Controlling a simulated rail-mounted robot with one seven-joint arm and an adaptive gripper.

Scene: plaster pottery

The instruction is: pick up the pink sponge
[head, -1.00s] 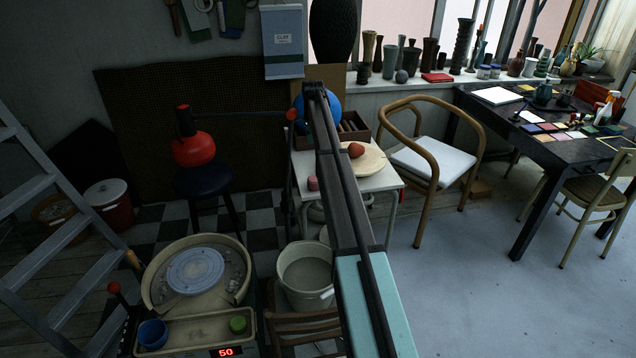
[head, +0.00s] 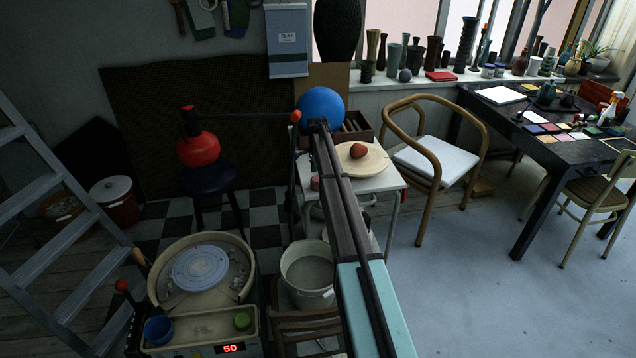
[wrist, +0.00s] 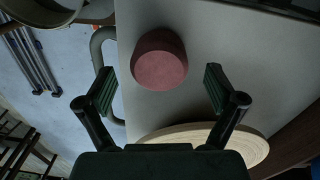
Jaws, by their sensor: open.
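The pink sponge (wrist: 159,59) is a small rounded block on the pale table top (wrist: 245,70) in the wrist view. In the head view only a sliver of the sponge (head: 315,182) shows, at the left side of the white table, beside my arm. My gripper (wrist: 159,90) is open in the wrist view, with one dark finger to each side of the sponge's near end. The sponge lies between and slightly beyond the fingertips, and no finger appears to touch it. My arm hides the gripper in the head view.
A wooden tray (head: 357,128) stands behind. A bucket (head: 307,275) and pottery wheel (head: 200,270) are in front, a wooden chair (head: 433,150) to the right.

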